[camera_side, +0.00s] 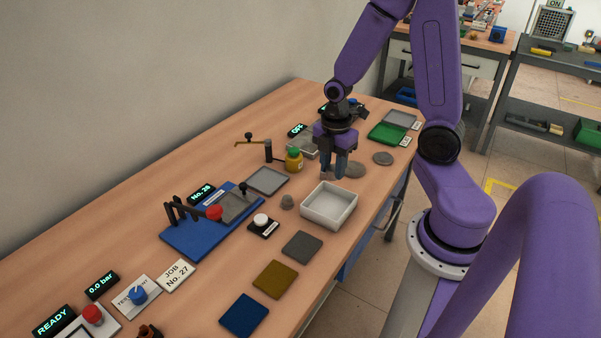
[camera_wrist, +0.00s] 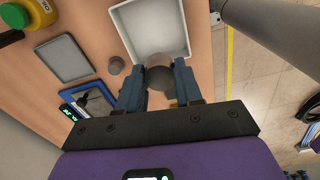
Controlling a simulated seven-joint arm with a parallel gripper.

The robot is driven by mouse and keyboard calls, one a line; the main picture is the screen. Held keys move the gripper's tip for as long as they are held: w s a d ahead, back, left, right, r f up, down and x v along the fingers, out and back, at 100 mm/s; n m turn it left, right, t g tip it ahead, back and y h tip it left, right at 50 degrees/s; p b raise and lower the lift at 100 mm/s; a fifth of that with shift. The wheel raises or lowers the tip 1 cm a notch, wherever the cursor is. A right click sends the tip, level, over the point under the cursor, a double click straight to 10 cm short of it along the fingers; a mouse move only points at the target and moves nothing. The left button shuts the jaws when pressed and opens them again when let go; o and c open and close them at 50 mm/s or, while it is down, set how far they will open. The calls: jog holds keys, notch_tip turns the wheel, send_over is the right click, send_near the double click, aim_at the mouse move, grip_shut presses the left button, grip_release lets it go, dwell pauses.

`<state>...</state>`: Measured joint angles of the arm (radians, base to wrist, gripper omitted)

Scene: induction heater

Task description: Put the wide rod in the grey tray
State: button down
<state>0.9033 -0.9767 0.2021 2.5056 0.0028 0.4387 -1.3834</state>
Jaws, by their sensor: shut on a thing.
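My gripper (camera_side: 334,172) is shut on a round grey rod, the wide rod (camera_wrist: 160,84), and holds it above the table. In the wrist view the rod sits between the two blue fingers, overlapping the near edge of a pale grey, deep-walled tray (camera_wrist: 183,22). That tray (camera_side: 329,207) looks empty and stands close to the gripper in the side view. A shallow, flat grey tray (camera_side: 267,181) lies further left and also looks empty; it shows in the wrist view (camera_wrist: 63,60). The rod's lower end and its height above the pale tray are hard to judge.
A smaller grey stub (camera_side: 288,202) stands between the two trays. Grey discs (camera_side: 383,158) and a green tray (camera_side: 387,134) lie behind. Coloured mats (camera_side: 275,279) lie in front. The table's edge is at the right.

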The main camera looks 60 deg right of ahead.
jog(key=w+a, duration=0.1)
jog(key=w, duration=0.7)
send_over(267, 181)
notch_tip(267, 181, down, 9)
jog(key=shift+f, duration=1.7)
jog(key=shift+f, duration=0.1)
jog(key=c, duration=0.8)
grip_release()
jog(key=shift+o, duration=0.2)
